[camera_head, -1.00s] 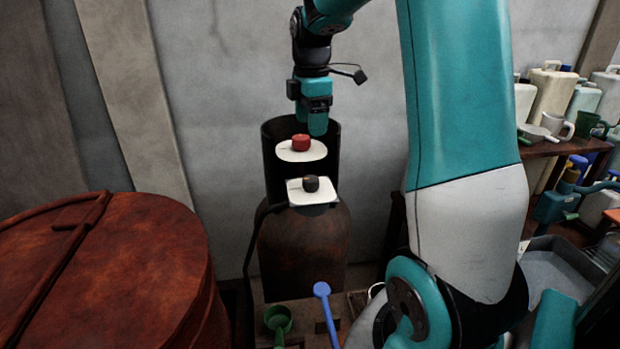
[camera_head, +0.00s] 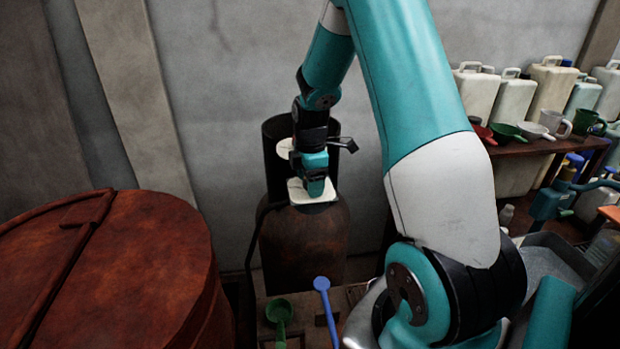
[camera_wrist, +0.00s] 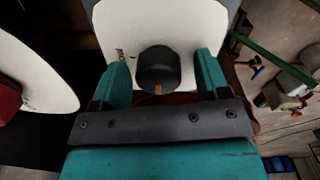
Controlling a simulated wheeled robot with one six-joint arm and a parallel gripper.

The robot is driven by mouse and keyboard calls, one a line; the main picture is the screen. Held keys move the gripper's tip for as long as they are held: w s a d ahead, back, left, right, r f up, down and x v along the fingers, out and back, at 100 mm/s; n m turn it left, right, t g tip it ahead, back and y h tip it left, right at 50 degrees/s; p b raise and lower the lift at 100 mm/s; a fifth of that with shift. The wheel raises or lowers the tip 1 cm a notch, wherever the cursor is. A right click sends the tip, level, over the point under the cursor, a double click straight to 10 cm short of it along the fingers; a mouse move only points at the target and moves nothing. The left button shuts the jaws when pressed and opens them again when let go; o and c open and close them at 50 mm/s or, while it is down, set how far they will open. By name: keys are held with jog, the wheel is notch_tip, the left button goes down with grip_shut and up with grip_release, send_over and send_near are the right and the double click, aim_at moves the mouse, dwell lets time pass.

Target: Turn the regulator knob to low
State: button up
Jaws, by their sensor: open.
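A black knob (camera_wrist: 158,70) with a small tan mark on its edge sits on a white plate (camera_wrist: 120,22) in the wrist view. The plate (camera_head: 328,190) is on the rusty brown cylinder in the head view, where my gripper hides the knob. My gripper (camera_wrist: 160,78) is open, with one teal finger on each side of the knob and a gap on both sides. In the head view my gripper (camera_head: 314,188) points down over the plate. A red knob (camera_wrist: 8,98) on a second white plate (camera_wrist: 40,70) shows at the left of the wrist view.
The rusty cylinder (camera_head: 300,245) stands against the grey wall. A large rust-red lidded vat (camera_head: 120,270) is at the left. A green scoop (camera_head: 279,312) and a blue ladle (camera_head: 323,287) lie in front. Jugs and cups stand on a shelf (camera_head: 540,146) at the right.

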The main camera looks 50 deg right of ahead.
jog(key=shift+c, duration=0.5)
jog(key=c, duration=0.8)
jog(key=shift+m, duration=0.3)
jog(key=m, duration=0.3)
jog(key=shift+m+b, duration=0.3)
jog(key=m, duration=0.4)
jog(key=shift+w+m, duration=0.1)
jog(key=shift+m, duration=0.2)
jog(key=m, duration=0.4)
jog(key=shift+d+m+b, duration=0.15)
jog(key=shift+m+b, duration=0.15)
jog(key=shift+b, duration=0.1)
jog(key=shift+m+g, duration=0.3)
jog(key=shift+m, duration=1.9)
